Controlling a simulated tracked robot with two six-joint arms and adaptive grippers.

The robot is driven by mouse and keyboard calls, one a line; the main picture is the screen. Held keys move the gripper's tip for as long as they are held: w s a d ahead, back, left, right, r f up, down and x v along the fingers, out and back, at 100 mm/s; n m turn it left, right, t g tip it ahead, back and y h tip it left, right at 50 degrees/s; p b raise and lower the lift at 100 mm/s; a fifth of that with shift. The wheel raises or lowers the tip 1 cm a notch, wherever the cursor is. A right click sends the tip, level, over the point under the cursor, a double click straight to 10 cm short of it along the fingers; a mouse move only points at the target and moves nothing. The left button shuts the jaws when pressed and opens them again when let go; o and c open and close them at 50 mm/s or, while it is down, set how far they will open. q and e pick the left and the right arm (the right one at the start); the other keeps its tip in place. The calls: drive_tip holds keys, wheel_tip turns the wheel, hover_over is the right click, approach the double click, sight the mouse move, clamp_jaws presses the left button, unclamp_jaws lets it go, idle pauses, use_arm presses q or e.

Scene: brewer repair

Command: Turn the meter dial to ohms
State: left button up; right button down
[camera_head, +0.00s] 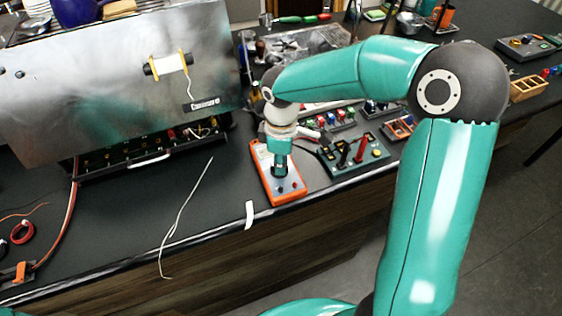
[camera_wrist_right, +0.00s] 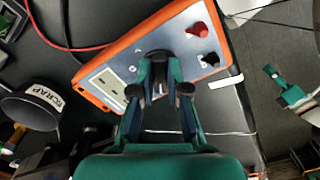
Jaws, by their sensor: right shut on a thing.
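The orange-edged meter (camera_head: 262,164) lies flat near the bench's front edge in the head view. In the right wrist view the meter (camera_wrist_right: 118,67) shows a grey face with a small display window and a red and a black jack. My right gripper (camera_head: 280,170) points down over the middle of the meter. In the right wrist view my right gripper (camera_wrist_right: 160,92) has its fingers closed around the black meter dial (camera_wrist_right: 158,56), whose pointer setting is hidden. My left gripper is not in view.
A board with red and black posts (camera_head: 358,152) stands right of the meter. The metal brewer panel (camera_head: 110,85) with an open drawer is at the left. A scrap cup (camera_wrist_right: 32,108) shows in the wrist view. A white wire (camera_head: 184,212) and a white strip (camera_head: 249,214) lie near the front edge.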

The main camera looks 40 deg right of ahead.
drive_tip(key=shift+m, duration=0.3)
drive_tip(key=m+b, duration=0.2)
drive_tip(key=m, duration=0.1)
drive_tip(key=shift+f, duration=0.1)
drive_tip(key=m+b, duration=0.1)
drive_tip(key=m, duration=0.1)
drive_tip(key=m+b, duration=0.1)
drive_tip(key=m, duration=0.1)
drive_tip(key=shift+a+m, duration=0.2)
drive_tip(key=shift+m, duration=0.2)
drive_tip(key=m+b, duration=0.1)
drive_tip(key=m, duration=0.3)
drive_tip(key=shift+m, duration=0.3)
drive_tip(key=m+b, duration=0.1)
drive_tip(key=m, duration=0.3)
drive_tip(key=shift+a+m, duration=0.15)
drive_tip(key=shift+m, duration=0.25)
drive_tip(key=c, duration=1.2)
unclamp_jaws()
drive_tip(key=shift+o, duration=0.2)
